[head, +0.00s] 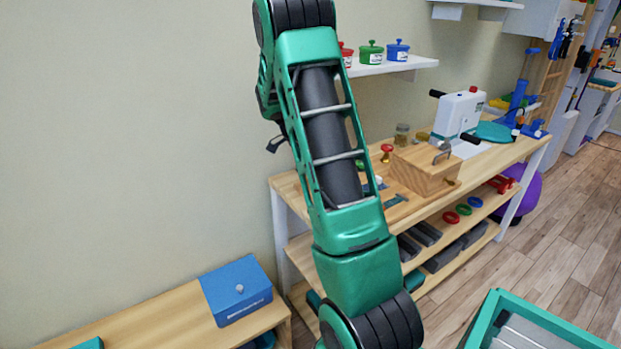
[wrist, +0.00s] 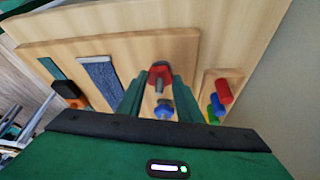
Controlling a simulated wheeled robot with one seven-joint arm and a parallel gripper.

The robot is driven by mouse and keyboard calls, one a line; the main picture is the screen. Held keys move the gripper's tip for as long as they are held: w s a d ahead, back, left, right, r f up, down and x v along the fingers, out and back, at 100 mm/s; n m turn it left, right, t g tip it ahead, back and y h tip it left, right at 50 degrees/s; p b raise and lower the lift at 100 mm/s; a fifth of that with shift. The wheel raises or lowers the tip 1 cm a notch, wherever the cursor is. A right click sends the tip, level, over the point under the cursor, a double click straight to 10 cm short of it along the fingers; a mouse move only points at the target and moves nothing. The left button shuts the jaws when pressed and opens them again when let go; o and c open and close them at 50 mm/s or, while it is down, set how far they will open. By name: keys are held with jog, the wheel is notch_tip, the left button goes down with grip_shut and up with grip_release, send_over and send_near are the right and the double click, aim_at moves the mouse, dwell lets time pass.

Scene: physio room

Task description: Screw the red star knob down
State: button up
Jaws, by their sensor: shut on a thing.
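The red star knob (wrist: 160,76) shows in the wrist view at a wooden board (wrist: 130,50), between the tips of my gripper's two green fingers. My gripper (wrist: 161,80) is shut on the knob, with one finger on either side of it. A blue knob (wrist: 164,109) lies nearer the palm in the picture, also seen between the fingers. In the head view my green arm stands in front and my gripper does not show.
A blue-grey strip (wrist: 101,76) and a black and orange block (wrist: 69,93) are left of the fingers. Red, green and blue pegs (wrist: 222,92) are close on the right. The head view shows a wooden box (head: 425,172) on the bench and a blue box (head: 236,291) lower left.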

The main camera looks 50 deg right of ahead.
jog(key=m, duration=0.1)
jog(key=w+m, duration=0.1)
jog(key=m, duration=0.1)
jog(key=shift+w+r+g+y, duration=0.1)
jog(key=shift+g+y, duration=0.2)
jog(key=shift+g, duration=0.1)
jog(key=shift+m+g+y, duration=0.3)
jog(key=shift+m, duration=0.8)
jog(key=shift+d+r, duration=0.1)
jog(key=shift+d, duration=0.05)
jog(key=o, duration=1.1)
jog(key=shift+s, duration=0.2)
jog(key=shift+w+r, duration=0.3)
jog(key=shift+w, duration=0.05)
jog(key=w+a, duration=0.2)
jog(key=w, duration=0.1)
jog(key=w+a, duration=0.5)
jog(key=w, duration=0.1)
jog(key=shift+w+a+r, duration=0.1)
jog(key=shift+w+a, duration=0.1)
jog(key=shift+w, duration=0.1)
jog(key=shift+c, duration=0.3)
